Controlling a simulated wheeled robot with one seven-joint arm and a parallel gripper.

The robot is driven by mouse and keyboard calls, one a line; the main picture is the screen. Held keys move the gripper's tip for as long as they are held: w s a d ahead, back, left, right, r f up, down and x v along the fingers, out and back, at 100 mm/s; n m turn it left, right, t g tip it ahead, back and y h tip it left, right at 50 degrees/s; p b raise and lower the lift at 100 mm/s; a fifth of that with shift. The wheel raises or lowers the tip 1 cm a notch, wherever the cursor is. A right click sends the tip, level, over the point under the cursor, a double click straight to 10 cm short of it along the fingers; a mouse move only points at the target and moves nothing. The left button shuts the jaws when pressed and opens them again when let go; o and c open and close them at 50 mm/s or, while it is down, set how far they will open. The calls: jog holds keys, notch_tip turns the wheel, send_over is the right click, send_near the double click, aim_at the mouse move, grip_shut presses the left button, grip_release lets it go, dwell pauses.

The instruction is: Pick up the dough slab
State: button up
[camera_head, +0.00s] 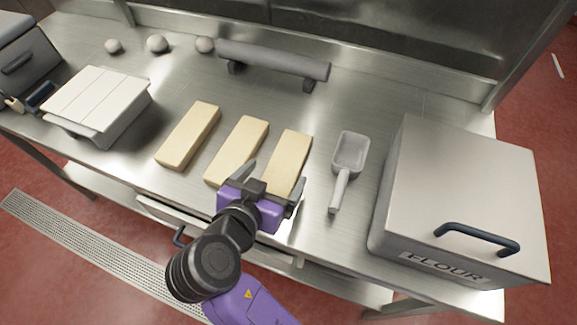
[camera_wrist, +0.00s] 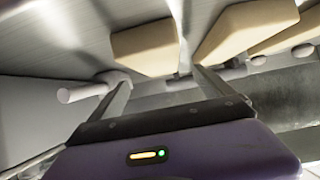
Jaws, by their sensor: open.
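Three pale yellow dough slabs lie side by side on the steel table: a left slab (camera_head: 188,134), a middle slab (camera_head: 238,148) and a right slab (camera_head: 290,158). My gripper (camera_head: 274,176) is open at the near end of the right slab, with one finger on each side of it in the head view. The gripper and wrist hide that slab's near end. In the wrist view, the right slab (camera_wrist: 146,46) appears just past and between the open fingertips (camera_wrist: 158,76). The middle slab (camera_wrist: 243,27) is to its right. I cannot tell whether a finger touches a slab.
A grey scoop (camera_head: 348,155) lies close right of the right slab. A large flour bin (camera_head: 461,190) stands beyond it. A grey rolling pin (camera_head: 272,60) and round balls (camera_head: 157,44) lie behind. A lidded white box (camera_head: 98,97) is at left.

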aim_at(288, 160)
jog(key=shift+f+p+x, duration=0.25)
jog(key=shift+p+x, duration=0.5)
jog(key=shift+x, duration=2.65)
jog(key=shift+s, duration=0.15)
jog(key=shift+c, duration=0.2)
grip_shut()
jog(key=shift+r, duration=0.1)
